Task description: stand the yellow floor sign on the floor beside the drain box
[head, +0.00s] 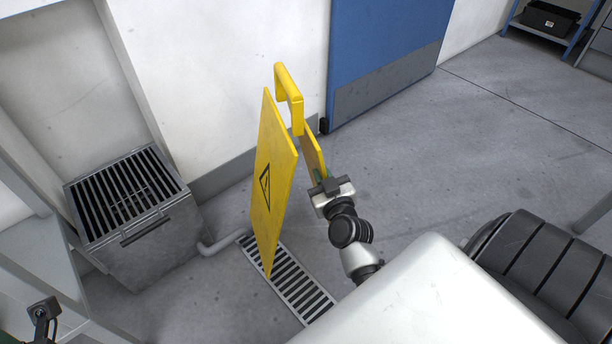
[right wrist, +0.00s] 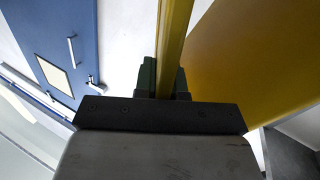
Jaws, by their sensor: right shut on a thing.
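The yellow floor sign (head: 272,180), an upright folding board with a black warning triangle and a handle on top, is in the middle of the head view. My right gripper (head: 325,182) is shut on the edge of its right-hand panel; the right wrist view shows the yellow edge (right wrist: 173,50) between the green-padded fingers (right wrist: 165,82). The sign's lower end overlaps the floor grate in the picture; I cannot tell whether it touches the floor. The grey drain box (head: 150,240) with a slatted top stands to the left, apart from the sign. A dark part of my left arm shows at bottom left; its jaws are unclear.
A slotted floor drain (head: 305,292) runs below the sign, and a pipe (head: 222,244) leads from the box towards it. A blue door (head: 385,45) and white wall are behind. Open floor (head: 470,140) lies to the right. A shelf (head: 545,32) stands far right.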

